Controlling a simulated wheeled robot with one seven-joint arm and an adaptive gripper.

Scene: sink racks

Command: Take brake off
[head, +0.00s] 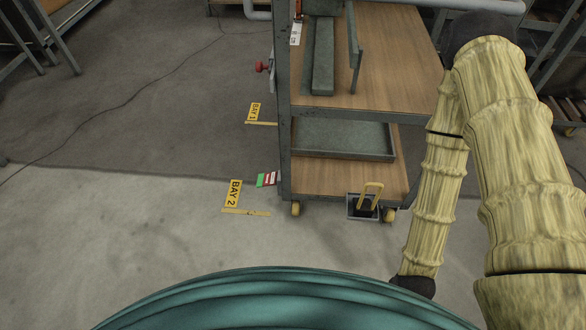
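A wheeled rack cart (349,183) with wood shelves and a grey metal frame stands at the upper middle of the head view. A yellow looped handle (373,185) stands up from a small grey box with a dark inside (356,212), low at the cart's near edge. It may be the brake; I cannot tell its state. A small green and red tag (267,179) is by the cart's near left post. My arm hangs on the right, bent downward, its lower dark joint right of and nearer than the yellow handle. No gripper fingers show.
Yellow floor labels BAY 1 (254,112) and BAY 2 (233,193) lie left of the cart. A red knob (261,66) sticks out from its left side. A grey tray (345,153) is on the lower shelf.

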